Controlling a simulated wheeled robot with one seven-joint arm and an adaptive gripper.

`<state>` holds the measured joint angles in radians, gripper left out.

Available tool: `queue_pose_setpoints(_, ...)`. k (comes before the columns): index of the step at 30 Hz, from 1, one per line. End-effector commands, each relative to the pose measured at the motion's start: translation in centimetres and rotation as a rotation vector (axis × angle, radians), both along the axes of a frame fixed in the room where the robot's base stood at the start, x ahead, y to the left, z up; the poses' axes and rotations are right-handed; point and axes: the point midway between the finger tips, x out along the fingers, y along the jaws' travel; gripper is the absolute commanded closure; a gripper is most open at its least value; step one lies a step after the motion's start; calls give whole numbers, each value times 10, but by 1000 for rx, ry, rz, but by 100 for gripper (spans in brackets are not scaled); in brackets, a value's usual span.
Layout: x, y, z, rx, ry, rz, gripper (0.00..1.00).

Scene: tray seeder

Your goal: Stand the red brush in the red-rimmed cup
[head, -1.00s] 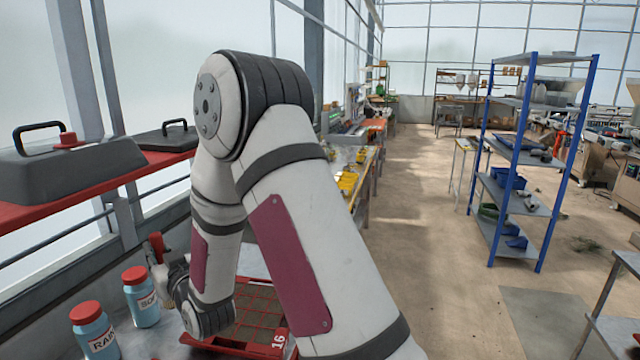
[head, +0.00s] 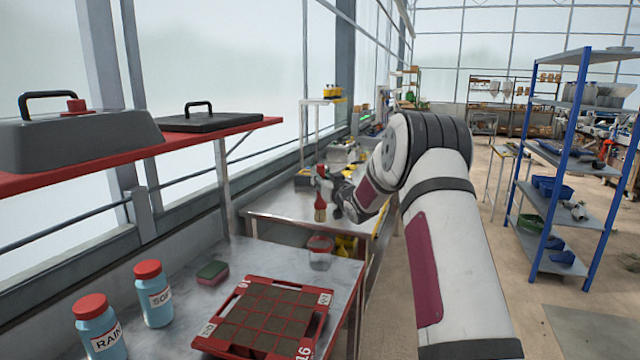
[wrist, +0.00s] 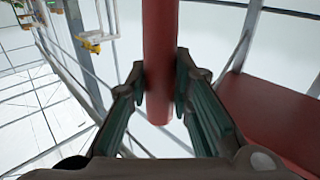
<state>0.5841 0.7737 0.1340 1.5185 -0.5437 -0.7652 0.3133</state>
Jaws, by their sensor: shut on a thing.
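My gripper (head: 326,184) is shut on the red brush (head: 320,201) and holds it in the air. The brush is about upright, with its pale bristle end down in the head view. In the wrist view its red handle (wrist: 160,45) stands between both fingers (wrist: 160,84). The red-rimmed cup (head: 320,257), clear-walled, stands near the far right corner of the near bench. The brush shows above the cup in the head view, with a gap between them. Whether it is directly over the cup's mouth, I cannot tell.
A red seed tray (head: 314,338) lies on the near bench (head: 235,258), with a green-and-red sponge (head: 212,272) behind it. Two blue bottles with red caps (head: 154,297) (head: 97,328) stand at left. A red shelf (head: 190,145) with dark lids runs along the windows.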

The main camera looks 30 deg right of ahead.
Motion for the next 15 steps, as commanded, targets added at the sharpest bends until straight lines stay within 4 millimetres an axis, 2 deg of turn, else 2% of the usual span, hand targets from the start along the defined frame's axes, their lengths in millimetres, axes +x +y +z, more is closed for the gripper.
queue_pose_setpoints(15,0,0,-34,1,1,0,100)
